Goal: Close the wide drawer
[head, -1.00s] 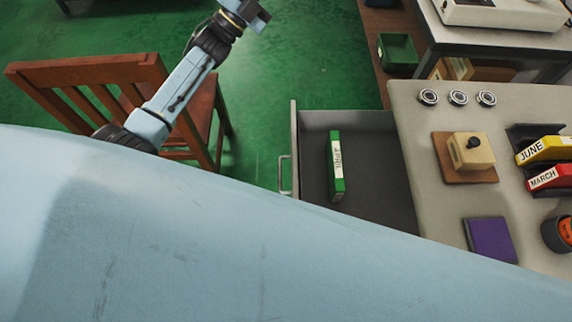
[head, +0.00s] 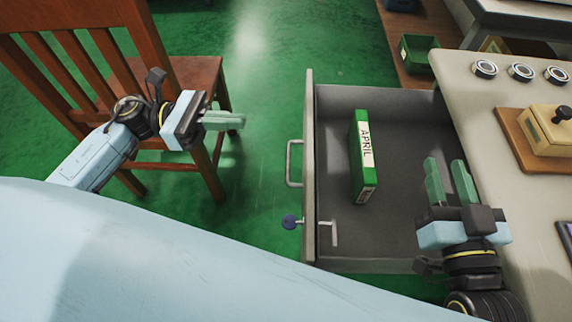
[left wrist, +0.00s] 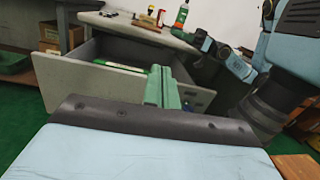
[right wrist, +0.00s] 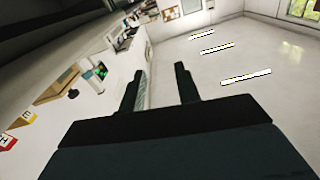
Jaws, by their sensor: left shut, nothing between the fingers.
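The wide drawer (head: 308,150) is pulled out to the left of the grey desk, with its handle (head: 290,163) on the left face. A green box labelled APRIL (head: 362,155) stands inside it. My left gripper (head: 238,121) is shut and empty, left of the handle and apart from it. In the left wrist view the drawer front (left wrist: 95,85) lies beyond my left fingertips (left wrist: 160,72). My right gripper (head: 448,163) is open and empty, above the drawer's right part by the desk edge. The right wrist view shows its fingers (right wrist: 160,75) apart.
A key (head: 290,222) sticks out of the drawer front below the handle. A wooden chair (head: 185,75) stands behind my left arm. Green floor lies clear left of the drawer.

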